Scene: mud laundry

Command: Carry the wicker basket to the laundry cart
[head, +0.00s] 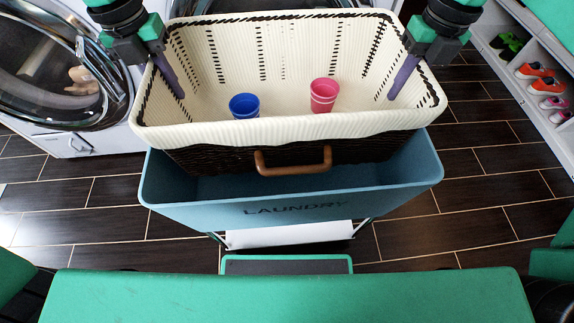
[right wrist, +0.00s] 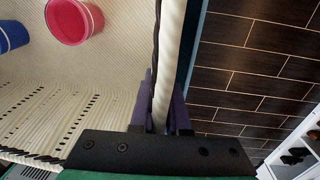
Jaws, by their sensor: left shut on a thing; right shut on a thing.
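The wicker basket (head: 290,130) has a cream lining, a dark woven outside and a brown handle. A blue cup (head: 244,106) and a pink cup (head: 324,95) stand inside the basket. My left gripper (head: 172,82) is shut on the basket's left rim. My right gripper (head: 404,79) is shut on its right rim; the right wrist view shows the rim between the fingers (right wrist: 163,105).
A front-loading washer (head: 62,62) with a round door stands at the left. A white shelf (head: 530,62) with several pairs of shoes is at the right. Dark tiled floor (head: 480,190) is clear on both sides of the cart.

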